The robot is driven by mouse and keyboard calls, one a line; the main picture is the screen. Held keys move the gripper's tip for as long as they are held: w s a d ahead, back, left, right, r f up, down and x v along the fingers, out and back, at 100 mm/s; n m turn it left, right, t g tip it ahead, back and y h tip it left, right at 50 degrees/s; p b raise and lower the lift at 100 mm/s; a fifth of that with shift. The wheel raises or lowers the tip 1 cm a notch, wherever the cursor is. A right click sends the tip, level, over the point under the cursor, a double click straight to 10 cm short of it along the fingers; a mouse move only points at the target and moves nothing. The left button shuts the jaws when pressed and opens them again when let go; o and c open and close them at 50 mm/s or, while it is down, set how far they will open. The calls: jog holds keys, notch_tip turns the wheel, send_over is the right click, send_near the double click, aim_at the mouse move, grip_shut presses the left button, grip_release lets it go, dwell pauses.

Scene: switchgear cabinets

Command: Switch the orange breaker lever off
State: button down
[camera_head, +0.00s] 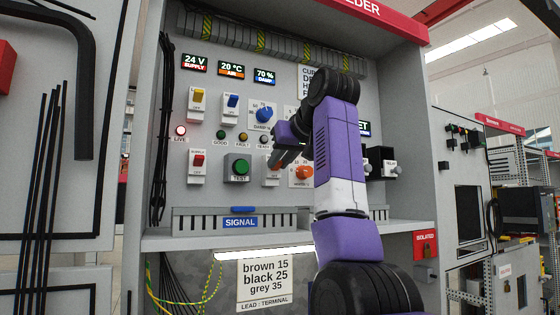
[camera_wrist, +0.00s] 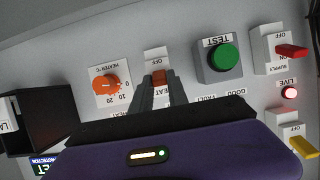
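The orange breaker lever (camera_wrist: 160,77) shows in the wrist view on a pale plate with an OFF label (camera_wrist: 155,52), seen upside down. My gripper's dark fingertips (camera_wrist: 159,88) are at the lever, one to each side of it in the picture. I cannot tell whether they touch it or are closed on it. In the head view my gripper (camera_head: 283,157) is at the panel, in front of the breaker, and hides most of it. Only the lower part of its plate (camera_head: 271,180) shows.
The green TEST button (camera_head: 236,167) and red-lever breaker (camera_head: 197,167) are left of my gripper; the orange heater knob (camera_head: 303,173) is right. The blue damper knob (camera_head: 264,114) is above. A dark box (camera_wrist: 40,115) juts out nearby. A ledge with a SIGNAL label (camera_head: 240,223) runs below.

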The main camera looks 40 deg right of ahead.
jog(key=shift+s+f+t+b, duration=0.1)
jog(key=shift+f+t+b, duration=0.4)
jog(key=shift+b, duration=0.7)
jog(key=f+t+h+b, duration=0.1)
jog(key=t+b, duration=0.1)
jog(key=b, duration=0.1)
jog(key=shift+s+b, duration=0.1)
jog(key=shift+b, duration=0.25)
jog(key=t+b, duration=0.1)
jog(key=b, duration=0.1)
jog(key=t+b, duration=0.2)
jog(key=shift+f+h, duration=0.4)
jog(key=shift+t, duration=0.3)
jog(key=shift+b, duration=0.35)
jog(key=c, duration=1.3)
grip_release()
jog(key=shift+s, duration=0.1)
